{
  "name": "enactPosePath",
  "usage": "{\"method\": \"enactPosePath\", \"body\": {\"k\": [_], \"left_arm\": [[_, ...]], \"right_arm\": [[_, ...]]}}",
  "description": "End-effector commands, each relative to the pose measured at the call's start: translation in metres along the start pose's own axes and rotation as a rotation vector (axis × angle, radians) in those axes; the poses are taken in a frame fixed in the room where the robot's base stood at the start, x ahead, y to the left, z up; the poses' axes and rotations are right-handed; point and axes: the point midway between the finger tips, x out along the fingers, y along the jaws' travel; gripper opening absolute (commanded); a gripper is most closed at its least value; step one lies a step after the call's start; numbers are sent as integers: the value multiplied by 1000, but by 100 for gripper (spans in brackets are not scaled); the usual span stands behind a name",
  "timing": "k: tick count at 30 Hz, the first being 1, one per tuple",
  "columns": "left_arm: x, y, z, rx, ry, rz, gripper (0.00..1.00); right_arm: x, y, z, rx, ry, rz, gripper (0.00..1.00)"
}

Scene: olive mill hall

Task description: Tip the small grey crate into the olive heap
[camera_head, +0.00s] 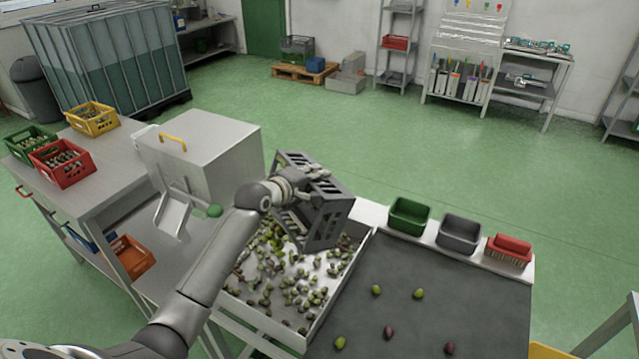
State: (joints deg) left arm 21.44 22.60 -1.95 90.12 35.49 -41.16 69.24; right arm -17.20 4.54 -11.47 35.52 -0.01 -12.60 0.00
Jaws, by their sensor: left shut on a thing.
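The small grey crate (329,222) is dark grey with slotted walls. It is held steeply tilted over the back of the white tray (318,327), its open side turned toward the left. The olive heap (285,272), green and dark olives, lies spread in the tray below and in front of the crate. My left gripper (312,176) is shut on the crate at its upper edge. The crate's inside is mostly hidden, so I cannot tell whether olives are still in it. My right gripper is not in view.
Right of the tray is a dark belt (430,285) with several loose olives. Behind it stand a green bin (409,216), a grey bin (459,234) and a red brush (509,248). A steel machine (212,150) stands left of the crate. Open green floor lies beyond.

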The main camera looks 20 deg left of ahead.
Motion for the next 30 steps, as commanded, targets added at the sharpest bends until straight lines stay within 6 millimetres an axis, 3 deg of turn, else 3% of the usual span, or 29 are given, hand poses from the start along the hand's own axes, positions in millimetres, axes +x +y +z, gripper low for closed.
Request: {"method": "enactPosePath", "body": {"k": [30], "left_arm": [[-32, -14, -14, -104, 5, 272, 0]], "right_arm": [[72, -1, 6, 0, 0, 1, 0]]}}
